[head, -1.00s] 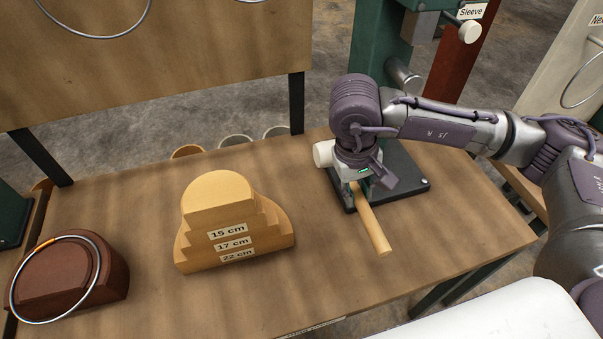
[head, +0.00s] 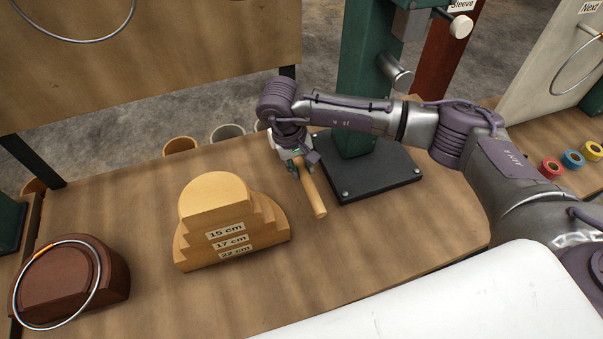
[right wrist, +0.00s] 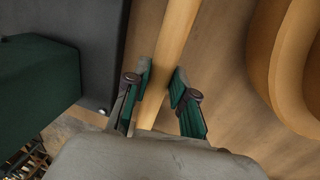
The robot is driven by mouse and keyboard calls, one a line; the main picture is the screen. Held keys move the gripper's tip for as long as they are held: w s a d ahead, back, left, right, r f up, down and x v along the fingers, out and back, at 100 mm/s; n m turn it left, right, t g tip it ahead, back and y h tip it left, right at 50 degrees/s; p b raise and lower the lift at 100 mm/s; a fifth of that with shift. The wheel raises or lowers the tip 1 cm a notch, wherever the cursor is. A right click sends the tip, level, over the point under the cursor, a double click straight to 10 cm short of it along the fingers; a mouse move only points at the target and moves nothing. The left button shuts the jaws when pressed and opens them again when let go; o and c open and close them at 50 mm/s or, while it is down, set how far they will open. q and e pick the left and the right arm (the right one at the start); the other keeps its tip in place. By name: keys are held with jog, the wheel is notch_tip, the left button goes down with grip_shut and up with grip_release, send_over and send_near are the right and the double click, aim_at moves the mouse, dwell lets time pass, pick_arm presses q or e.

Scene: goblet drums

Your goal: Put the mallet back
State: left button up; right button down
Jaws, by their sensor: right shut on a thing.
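The mallet has a pale wooden handle (head: 315,195) that sticks out from under my right gripper (head: 298,164) toward the front of the table. My right gripper is shut on the handle, and the right wrist view shows the handle (right wrist: 172,40) between its two fingers (right wrist: 160,88). The mallet's whitish head is mostly hidden behind my gripper in the head view. I cannot tell how high the mallet is above the table. My left gripper is not in view.
A stepped wooden block (head: 228,222) with size labels stands left of the mallet. A green post on a black base plate (head: 380,178) stands right of it. A brown block with a metal ring (head: 98,272) sits at far left. Cups (head: 180,146) show beyond the table's back edge.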

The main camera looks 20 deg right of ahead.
aim_at(299, 169)
notch_tip(299, 169, down, 4)
jog(key=shift+r+p, duration=0.2)
jog(key=shift+p, duration=0.3)
jog(key=c, duration=1.4)
grip_release()
jog(key=shift+f, duration=0.1)
jog(key=o, duration=0.4)
jog(key=shift+o, duration=0.2)
jog(key=shift+r, duration=0.2)
notch_tip(299, 169, up, 12)
jog(key=a+b, duration=0.2)
jog(key=b, duration=0.1)
jog(key=shift+a+f, duration=0.15)
jog(key=shift+a, duration=0.05)
jog(key=shift+s+f, duration=0.1)
jog(key=shift+s, duration=0.05)
